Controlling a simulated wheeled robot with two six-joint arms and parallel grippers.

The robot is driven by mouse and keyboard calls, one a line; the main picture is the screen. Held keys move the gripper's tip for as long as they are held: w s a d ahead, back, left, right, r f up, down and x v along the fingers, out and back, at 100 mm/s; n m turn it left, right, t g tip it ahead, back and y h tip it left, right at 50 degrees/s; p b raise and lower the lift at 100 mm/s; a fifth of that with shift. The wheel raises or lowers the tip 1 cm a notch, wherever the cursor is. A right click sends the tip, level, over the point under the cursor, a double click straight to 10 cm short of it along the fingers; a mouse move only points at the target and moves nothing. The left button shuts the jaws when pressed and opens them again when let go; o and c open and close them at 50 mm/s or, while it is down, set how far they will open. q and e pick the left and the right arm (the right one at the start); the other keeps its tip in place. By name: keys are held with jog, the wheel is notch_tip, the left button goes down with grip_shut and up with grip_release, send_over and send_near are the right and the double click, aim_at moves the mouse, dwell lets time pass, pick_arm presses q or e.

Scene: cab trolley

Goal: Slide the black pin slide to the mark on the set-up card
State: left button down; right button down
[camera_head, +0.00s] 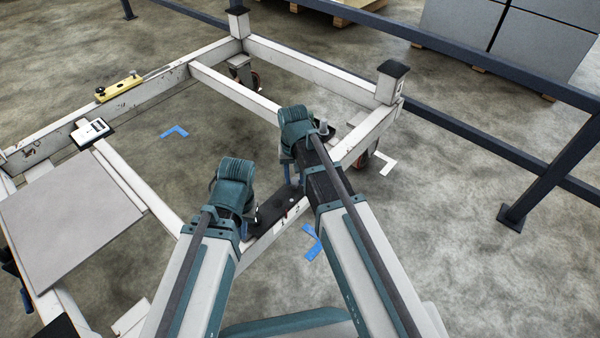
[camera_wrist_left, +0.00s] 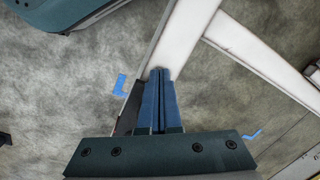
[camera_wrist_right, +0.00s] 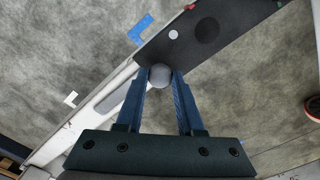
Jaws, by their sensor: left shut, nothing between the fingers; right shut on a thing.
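A black plate (camera_head: 272,216) lies along the near white rail, presumably the black pin slide or its track; it also shows in the right wrist view (camera_wrist_right: 235,25) with a white dot, a dark round spot and a red mark. My left gripper (camera_wrist_left: 160,75) is shut and empty, fingertips over the white rail beside a dark edge. A white card-like piece (camera_head: 92,131) sits on the left rail; its marks are illegible.
The white trolley frame (camera_head: 315,68) has posts at its far corners. A yellow piece (camera_head: 118,88) sits on the left rail and a grey panel (camera_head: 70,220) at left. Blue tape (camera_head: 313,242) marks the floor. A dark barrier (camera_head: 470,148) runs along the right.

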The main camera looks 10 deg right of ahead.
jog(key=shift+s+a, duration=0.65)
jog(key=shift+a, duration=0.1)
jog(key=c, duration=0.5)
grip_release()
jog(key=shift+c, duration=0.2)
pick_arm(q)
jog(key=shift+r, duration=0.15)
pick_arm(e)
jog(key=shift+r, duration=0.15)
pick_arm(q)
jog(key=shift+r+p, duration=0.55)
jog(key=shift+p, duration=0.1)
pick_arm(e)
jog(key=shift+r, duration=0.55)
pick_arm(q)
notch_tip(320, 180, up, 12)
jog(key=p, duration=1.2)
jog(key=shift+r, duration=0.2)
pick_arm(e)
notch_tip(320, 180, up, 12)
jog(key=shift+r, duration=0.2)
